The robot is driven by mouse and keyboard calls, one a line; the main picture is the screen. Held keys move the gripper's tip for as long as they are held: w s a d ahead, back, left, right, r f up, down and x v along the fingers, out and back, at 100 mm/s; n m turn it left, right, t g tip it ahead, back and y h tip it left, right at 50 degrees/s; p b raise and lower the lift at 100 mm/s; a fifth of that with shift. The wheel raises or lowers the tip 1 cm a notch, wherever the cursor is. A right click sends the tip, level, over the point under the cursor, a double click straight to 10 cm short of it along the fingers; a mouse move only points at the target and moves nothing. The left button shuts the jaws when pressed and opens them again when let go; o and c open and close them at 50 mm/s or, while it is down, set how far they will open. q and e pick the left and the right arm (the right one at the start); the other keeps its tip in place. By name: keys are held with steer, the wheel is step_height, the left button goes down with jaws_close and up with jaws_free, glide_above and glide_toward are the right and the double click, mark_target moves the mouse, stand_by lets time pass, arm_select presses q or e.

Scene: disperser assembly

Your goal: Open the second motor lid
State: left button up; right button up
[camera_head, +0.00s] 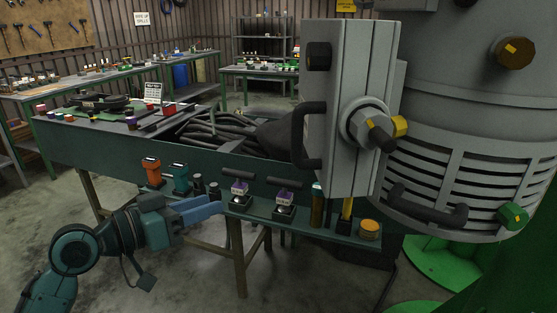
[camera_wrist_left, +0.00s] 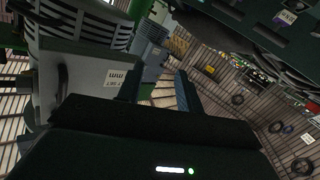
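The grey motor housing (camera_head: 455,130) with slatted vents fills the right of the head view. A grey box-shaped cover (camera_head: 345,100) stands on its left side, with a black handle (camera_head: 303,135) and a large hex bolt (camera_head: 372,130). Another black handle (camera_head: 428,207) sits low over the vents. I cannot tell which part is the second motor lid. The cover (camera_wrist_left: 85,75) and vents (camera_wrist_left: 75,18) show tilted in the left wrist view. My left gripper (camera_head: 212,208) is low and left of the cover, apart from it. Its fingers (camera_wrist_left: 157,95) are spread and empty. My right gripper is out of view.
A green bench (camera_head: 100,140) with black hoses (camera_head: 215,132) stands behind my left gripper. Its front ledge carries an orange tool (camera_head: 151,172), a teal tool (camera_head: 181,178) and purple-labelled parts (camera_head: 239,190). Open concrete floor lies at lower centre.

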arm_select(q)
steer(key=s+d+r+m+g+h+b, duration=0.1)
steer(key=s+r+m+g+h, duration=0.3)
steer(key=r, duration=0.4)
steer(key=s+d+r+m+g+h+b, duration=0.1)
steer(key=s+r+m+g, duration=0.1)
steer(key=s+r+m, duration=0.4)
steer(key=w+d+n+p, duration=0.2)
steer(key=w+d, duration=0.3)
steer(key=d, duration=0.6)
steer(key=shift+d+r+p, duration=0.35)
steer(key=shift+r+p, duration=0.1)
steer(key=shift+p, duration=0.3)
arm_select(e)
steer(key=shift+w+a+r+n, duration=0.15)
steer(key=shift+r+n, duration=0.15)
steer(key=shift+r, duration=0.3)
arm_select(q)
steer(key=shift+c, duration=0.6)
jaws_close()
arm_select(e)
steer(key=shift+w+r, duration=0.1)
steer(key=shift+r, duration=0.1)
